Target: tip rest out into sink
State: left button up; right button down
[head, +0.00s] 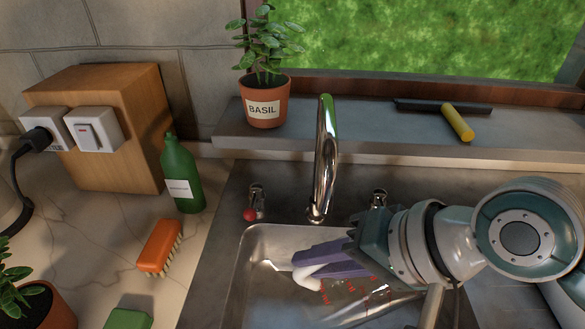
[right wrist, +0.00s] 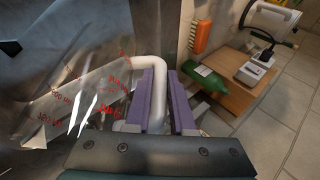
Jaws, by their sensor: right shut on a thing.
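My right gripper (head: 322,262) comes in from the right over the steel sink (head: 258,262). Its purple fingers are shut on the white handle (head: 308,277) of a clear measuring jug (head: 345,297) with red markings. In the right wrist view the handle (right wrist: 157,75) passes between the fingers (right wrist: 162,105), and the clear jug (right wrist: 75,95) lies to their left, looking tilted. The jug is over the sink basin, partly hidden by my gripper in the head view. I cannot make out what is in it. My left gripper is not in view.
A chrome tap (head: 325,160) rises behind the basin, close to my gripper. A green bottle (head: 182,175), an orange brush (head: 160,247) and a green sponge (head: 128,318) are on the left counter. A basil pot (head: 266,100) and a yellow-handled squeegee (head: 458,122) are on the sill.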

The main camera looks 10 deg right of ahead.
jog(key=shift+a+r+h+p, duration=0.15)
jog(key=shift+h+p, duration=0.15)
jog(key=shift+p, duration=0.45)
jog(key=shift+f, duration=0.45)
jog(key=shift+a+f+h+p, duration=0.1)
jog(key=shift+a+h+p, duration=0.1)
jog(key=shift+h+p, duration=0.6)
jog(key=shift+f+n, duration=0.25)
jog(key=shift+n, duration=0.05)
